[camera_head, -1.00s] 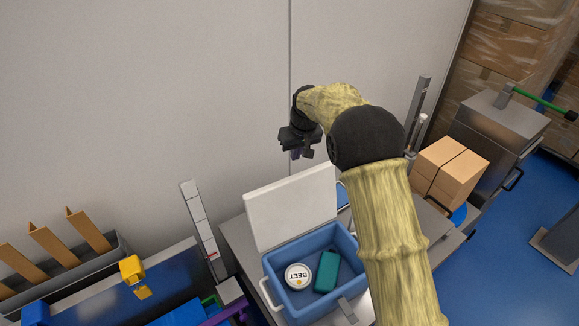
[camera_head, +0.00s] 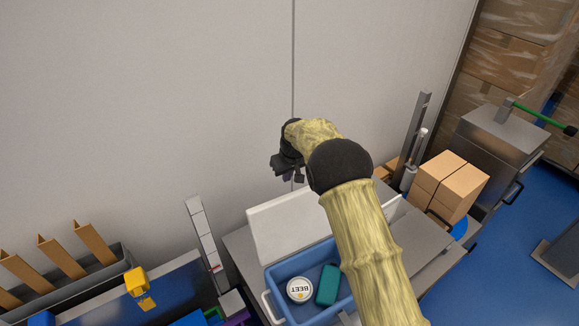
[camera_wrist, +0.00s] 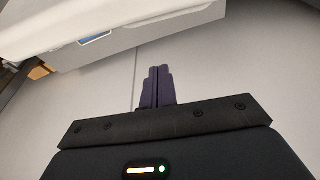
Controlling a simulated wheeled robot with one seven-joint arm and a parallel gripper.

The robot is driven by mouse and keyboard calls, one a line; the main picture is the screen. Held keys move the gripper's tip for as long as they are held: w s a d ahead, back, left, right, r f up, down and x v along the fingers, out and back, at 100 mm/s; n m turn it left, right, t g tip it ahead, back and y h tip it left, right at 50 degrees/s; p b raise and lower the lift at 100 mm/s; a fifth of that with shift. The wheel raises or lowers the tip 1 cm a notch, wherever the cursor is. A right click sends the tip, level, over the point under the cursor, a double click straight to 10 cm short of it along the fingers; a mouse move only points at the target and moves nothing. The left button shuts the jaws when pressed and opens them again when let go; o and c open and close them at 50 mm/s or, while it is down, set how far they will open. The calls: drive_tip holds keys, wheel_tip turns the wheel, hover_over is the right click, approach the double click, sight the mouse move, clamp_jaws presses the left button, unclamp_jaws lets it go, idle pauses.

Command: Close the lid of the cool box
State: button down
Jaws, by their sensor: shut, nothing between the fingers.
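The cool box (camera_head: 274,284) is a blue open box with a white handle, at the bottom middle of the head view. Its white lid (camera_head: 280,230) stands open, tilted up at the box's wall side. A round white tub marked BEET (camera_head: 299,289) and a teal block (camera_head: 328,285) lie inside. My gripper (camera_head: 294,177) is above the lid's top edge, near the wall and apart from the lid. In the wrist view its purple fingers (camera_wrist: 155,86) are together and empty. A pale panel (camera_wrist: 110,22), likely the lid, fills the top left there. My arm hides the box's right side.
The grey wall (camera_head: 150,110) rises close behind the gripper. The box stands on a grey bench (camera_head: 240,252). A grey post (camera_head: 203,235) stands left of the lid; brown cartons (camera_head: 450,185) and a metal post (camera_head: 415,140) are to the right.

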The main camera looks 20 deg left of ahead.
drive_tip(key=f+p, duration=0.1)
drive_tip(key=s+d+f+p, duration=0.2)
drive_tip(key=f+p, duration=0.1)
idle(0.7)
drive_tip(key=shift+d+b, duration=0.15)
drive_tip(key=shift+b, duration=0.2)
